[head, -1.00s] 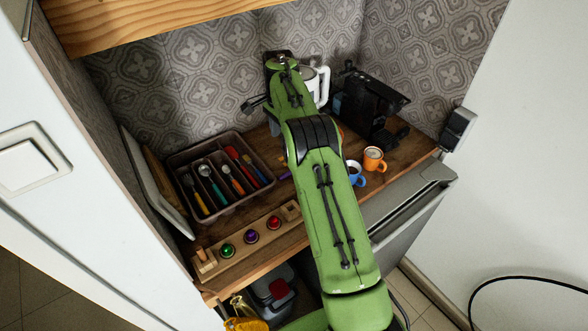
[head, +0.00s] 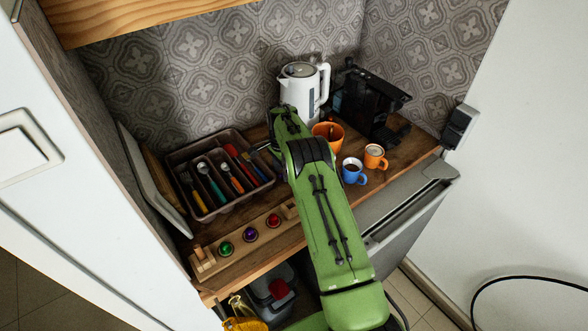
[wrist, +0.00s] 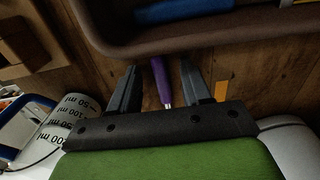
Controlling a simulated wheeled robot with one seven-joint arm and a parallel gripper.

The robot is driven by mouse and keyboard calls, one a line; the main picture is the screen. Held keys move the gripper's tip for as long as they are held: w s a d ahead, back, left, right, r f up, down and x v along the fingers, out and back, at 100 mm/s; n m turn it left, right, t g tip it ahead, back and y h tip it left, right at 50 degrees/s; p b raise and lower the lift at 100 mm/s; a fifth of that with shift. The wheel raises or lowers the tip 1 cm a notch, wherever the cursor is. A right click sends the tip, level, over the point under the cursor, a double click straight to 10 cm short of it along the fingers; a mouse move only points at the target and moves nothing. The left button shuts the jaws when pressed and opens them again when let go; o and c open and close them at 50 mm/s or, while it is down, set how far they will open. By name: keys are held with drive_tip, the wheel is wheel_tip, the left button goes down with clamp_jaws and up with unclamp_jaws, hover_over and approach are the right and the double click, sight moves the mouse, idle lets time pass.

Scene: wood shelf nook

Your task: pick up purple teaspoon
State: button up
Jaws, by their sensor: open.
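The purple teaspoon (wrist: 160,78) lies on the wooden counter in the wrist view, just outside the cutlery tray (wrist: 120,47). Its purple handle and a bit of metal show; the rest is hidden by my gripper's body. My gripper (wrist: 158,75) is open, with one dark finger on each side of the handle and visible gaps between. In the head view my arm hides the teaspoon, and my gripper is mostly hidden beside the tray (head: 225,208).
The tray holds several utensils. A wooden rack with coloured capsules (head: 250,234) lies in front. A white kettle (head: 298,90), a large orange mug (head: 328,132), a blue mug (head: 353,171), a small orange mug (head: 375,156) and a black coffee machine (head: 368,105) stand right.

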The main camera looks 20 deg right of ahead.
clamp_jaws()
idle(0.3)
